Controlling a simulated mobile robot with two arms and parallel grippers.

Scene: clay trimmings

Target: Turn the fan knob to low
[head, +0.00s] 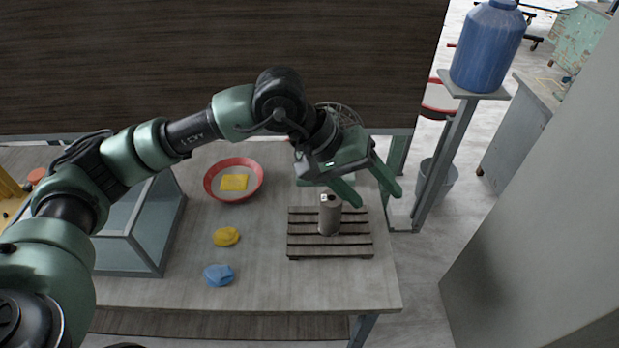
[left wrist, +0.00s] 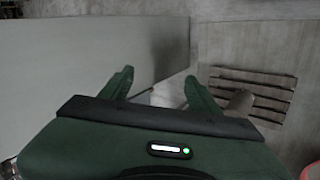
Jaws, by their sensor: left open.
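The fan (head: 345,112) stands at the back right of the table, its round wire cage partly showing behind my left arm. A green piece low behind my gripper may be its base; I cannot tell. My left gripper (head: 378,199) is open and empty, in front of the fan and above the right side of the table. It also shows open in the left wrist view (left wrist: 160,79), with no fan or knob visible between its fingers. My right gripper is in neither view.
A slatted wooden rack (head: 330,252) bears a grey-brown cylinder (head: 329,218) below my gripper. A red-rimmed bowl (head: 209,186) holds a yellow block. Yellow (head: 226,237) and blue (head: 219,275) lumps lie in front. A glass case (head: 150,240) stands left; a dark panel (head: 200,60) rises behind.

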